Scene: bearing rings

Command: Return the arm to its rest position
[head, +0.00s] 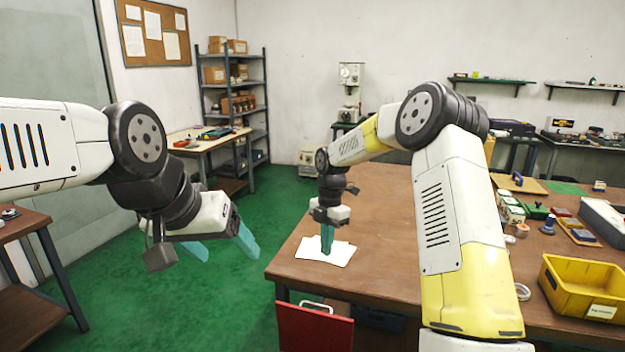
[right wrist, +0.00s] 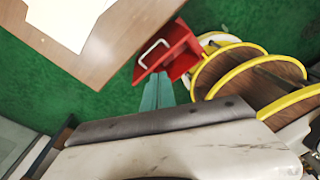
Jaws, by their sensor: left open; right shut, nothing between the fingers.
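My right gripper (head: 327,250) has teal fingers pointing down, and they overlap the white paper sheets (head: 342,256) on the wooden table in the head view. The fingers are together with nothing between them. In the right wrist view the closed fingertips (right wrist: 160,76) show against a red box front, and the paper (right wrist: 66,22) is at the upper left. My right arm reaches forward over the table, bent at the elbow. My left gripper (head: 226,250) is open and empty over the green floor, left of the table, its teal fingers spread apart.
The wooden table (head: 385,215) carries a yellow bin (head: 583,287), a pale ring (head: 522,291) and several small parts on its right side. A red box front with a handle (head: 314,325) is below the near edge. Green floor (head: 225,310) is clear at left.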

